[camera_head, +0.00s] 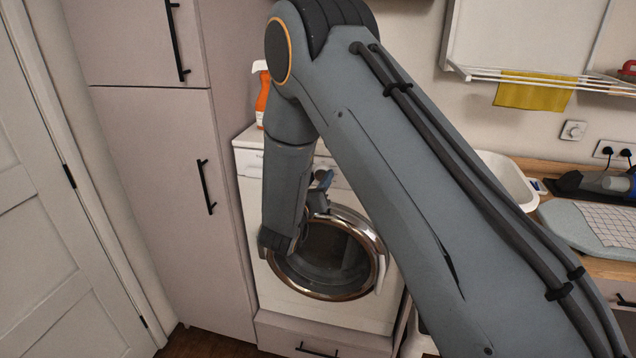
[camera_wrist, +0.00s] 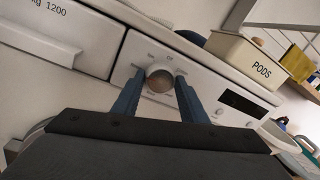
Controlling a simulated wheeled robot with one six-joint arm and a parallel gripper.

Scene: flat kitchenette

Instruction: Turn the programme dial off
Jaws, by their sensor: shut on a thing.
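The programme dial (camera_wrist: 159,78) is a round metallic knob on the washing machine's white control panel (camera_wrist: 205,85), with printed marks around it. My gripper (camera_wrist: 158,86) is shut on the dial, one blue finger on each side, in the wrist view. In the head view, the white washing machine (camera_head: 285,300) stands in the middle with its round chrome-rimmed door. My arm hides most of its control panel and the dial there. The dial's pointer direction is too small to read.
A cream PODS box (camera_wrist: 250,55) stands on top of the machine. An orange spray bottle (camera_head: 262,95) stands at the machine's back left. A tall cabinet (camera_head: 165,200) is to the left. A white sink (camera_head: 508,180) and an ironing board (camera_head: 590,228) are to the right.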

